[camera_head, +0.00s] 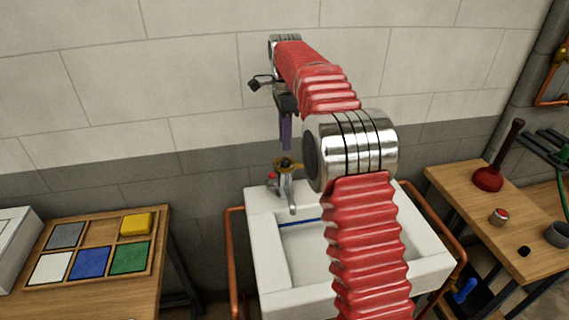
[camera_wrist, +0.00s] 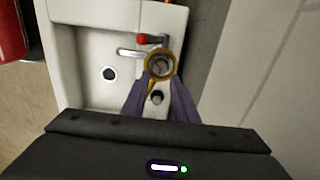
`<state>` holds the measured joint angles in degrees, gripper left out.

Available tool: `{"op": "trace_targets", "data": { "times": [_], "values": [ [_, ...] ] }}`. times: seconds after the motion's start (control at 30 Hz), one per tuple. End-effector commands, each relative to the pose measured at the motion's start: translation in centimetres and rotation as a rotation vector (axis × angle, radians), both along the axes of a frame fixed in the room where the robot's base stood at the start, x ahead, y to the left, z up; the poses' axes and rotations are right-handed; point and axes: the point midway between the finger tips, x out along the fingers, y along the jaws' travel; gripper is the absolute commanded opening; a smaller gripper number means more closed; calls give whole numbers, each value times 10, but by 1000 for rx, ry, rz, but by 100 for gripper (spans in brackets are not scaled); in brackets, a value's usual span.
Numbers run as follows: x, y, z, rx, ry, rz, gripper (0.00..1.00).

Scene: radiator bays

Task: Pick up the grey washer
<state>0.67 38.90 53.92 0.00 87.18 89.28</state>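I cannot clearly single out the grey washer. A brass-coloured ring (camera_wrist: 162,65) with a greyish middle shows at the tap, and that middle may be the washer. The ring also shows on top of the tap in the head view (camera_head: 288,163). My gripper (camera_wrist: 160,77) points down over the tap, its two purple fingers apart with the ring seen between and just past the tips. In the head view my gripper (camera_head: 286,147) is just above the ring. I cannot tell whether the tips touch it.
The tap spout (camera_wrist: 130,52) and its red handle (camera_wrist: 143,39) are beside the ring. A dark knob (camera_wrist: 157,97) is near the sink (camera_head: 263,203) edge. A tray (camera_head: 100,217) with coloured compartments lies on the left table. A plunger (camera_head: 489,179) stands on the right table.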

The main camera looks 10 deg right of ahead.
Motion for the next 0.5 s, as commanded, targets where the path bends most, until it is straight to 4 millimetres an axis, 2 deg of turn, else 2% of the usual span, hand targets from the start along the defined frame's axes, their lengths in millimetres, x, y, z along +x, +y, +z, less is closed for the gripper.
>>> {"op": "trace_targets", "data": {
  "times": [0.1,0.2,0.5],
  "values": [
    [-1,0,-14,0,2,0,26],
    [0,0,-18,0,0,0,26],
    [0,-1,-19,0,0,-1,26]
  ]
}}
